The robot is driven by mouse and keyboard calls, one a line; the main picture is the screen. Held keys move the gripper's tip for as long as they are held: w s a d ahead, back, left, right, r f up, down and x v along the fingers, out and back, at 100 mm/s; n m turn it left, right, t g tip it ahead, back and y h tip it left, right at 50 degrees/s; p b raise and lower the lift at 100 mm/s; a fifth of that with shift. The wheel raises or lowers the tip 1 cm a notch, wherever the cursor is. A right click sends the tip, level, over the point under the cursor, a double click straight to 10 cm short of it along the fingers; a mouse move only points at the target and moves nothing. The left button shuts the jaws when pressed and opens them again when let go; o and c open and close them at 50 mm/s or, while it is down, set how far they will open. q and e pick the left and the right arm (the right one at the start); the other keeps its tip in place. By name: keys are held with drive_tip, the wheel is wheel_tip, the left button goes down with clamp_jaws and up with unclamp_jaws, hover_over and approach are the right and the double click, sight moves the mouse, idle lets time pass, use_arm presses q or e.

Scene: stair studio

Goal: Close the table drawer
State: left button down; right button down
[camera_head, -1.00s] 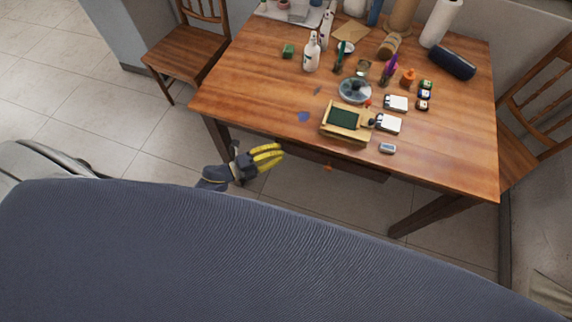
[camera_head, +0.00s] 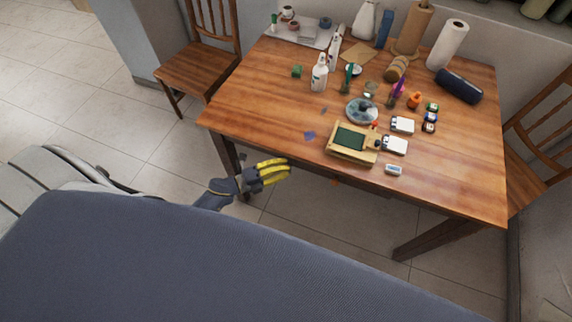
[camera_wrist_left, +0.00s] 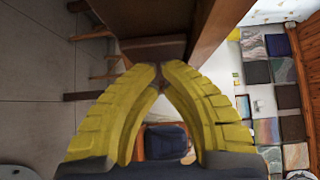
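The wooden table (camera_head: 235,108) stands ahead. Its drawer (camera_head: 365,188) shows only as a dark strip under the near table edge; how far it stands out is hard to tell from above. My left gripper (camera_head: 288,170), with yellow fingers, is just in front of and below the near edge, left of the drawer. In the left wrist view, its fingertips (camera_wrist_left: 160,69) come together with nothing between them. A brown wooden panel (camera_wrist_left: 153,49), perhaps part of the drawer, lies just beyond the tips; contact cannot be told. My right gripper is out of view.
The tabletop holds a wooden box with a green panel (camera_head: 350,137), a white bottle (camera_head: 319,75), a dark blue case (camera_head: 459,86) and several small items. Chairs stand at the left (camera_head: 200,65) and right (camera_head: 545,135).

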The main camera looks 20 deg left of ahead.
use_arm(q)
drive_tip(key=s+d+v, duration=0.1)
drive_tip(key=v, duration=1.1)
drive_tip(key=shift+s+d, duration=0.2)
drive_tip(key=shift+d, duration=0.1)
